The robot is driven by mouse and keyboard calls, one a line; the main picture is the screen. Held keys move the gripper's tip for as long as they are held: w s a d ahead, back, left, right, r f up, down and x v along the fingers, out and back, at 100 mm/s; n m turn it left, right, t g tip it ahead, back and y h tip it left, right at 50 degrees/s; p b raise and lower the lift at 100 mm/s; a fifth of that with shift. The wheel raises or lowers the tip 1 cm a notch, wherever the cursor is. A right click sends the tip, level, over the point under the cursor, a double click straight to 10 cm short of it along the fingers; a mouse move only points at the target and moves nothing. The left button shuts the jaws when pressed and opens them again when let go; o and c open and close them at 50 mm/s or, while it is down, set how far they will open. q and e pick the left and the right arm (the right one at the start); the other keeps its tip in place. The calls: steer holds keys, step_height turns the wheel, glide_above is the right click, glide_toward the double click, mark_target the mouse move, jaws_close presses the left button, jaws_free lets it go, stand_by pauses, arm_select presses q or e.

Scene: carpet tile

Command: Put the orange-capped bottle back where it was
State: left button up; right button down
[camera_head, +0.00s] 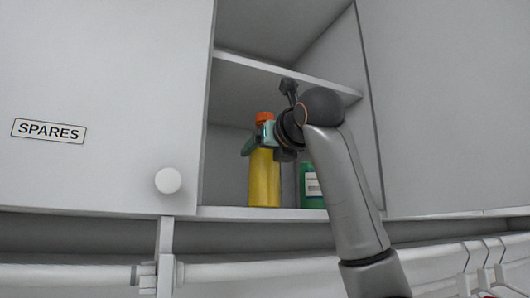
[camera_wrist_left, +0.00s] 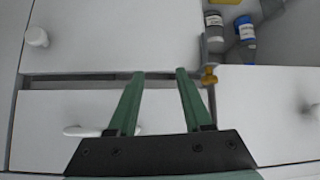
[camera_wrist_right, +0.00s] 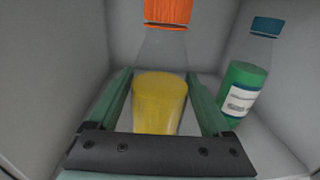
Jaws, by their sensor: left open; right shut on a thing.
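The orange-capped bottle (camera_head: 264,180), with yellow contents, is upright inside the open cabinet compartment. Its base is close to the compartment floor; I cannot tell whether it touches. My right gripper (camera_head: 262,138) is shut on its upper part, below the cap. In the right wrist view the bottle (camera_wrist_right: 160,105) stands between the two fingers (camera_wrist_right: 158,76), its orange cap (camera_wrist_right: 167,12) at the top edge. My left gripper (camera_wrist_left: 159,73) is open and empty in the left wrist view, in front of white cabinet fronts. It does not show in the head view.
A green bottle (camera_head: 311,185) with a blue cap (camera_wrist_right: 267,26) stands right of the held bottle. A shelf board (camera_head: 285,78) is above. A door labelled SPARES (camera_head: 48,131) is at left. The left wrist view shows grey (camera_wrist_left: 214,30) and blue-capped (camera_wrist_left: 246,38) bottles in another compartment.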

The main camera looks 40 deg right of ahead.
steer(key=shift+f, duration=0.1)
jaws_free()
steer(key=shift+s, duration=0.1)
steer(key=b+v, duration=0.3)
steer(key=v, duration=0.9)
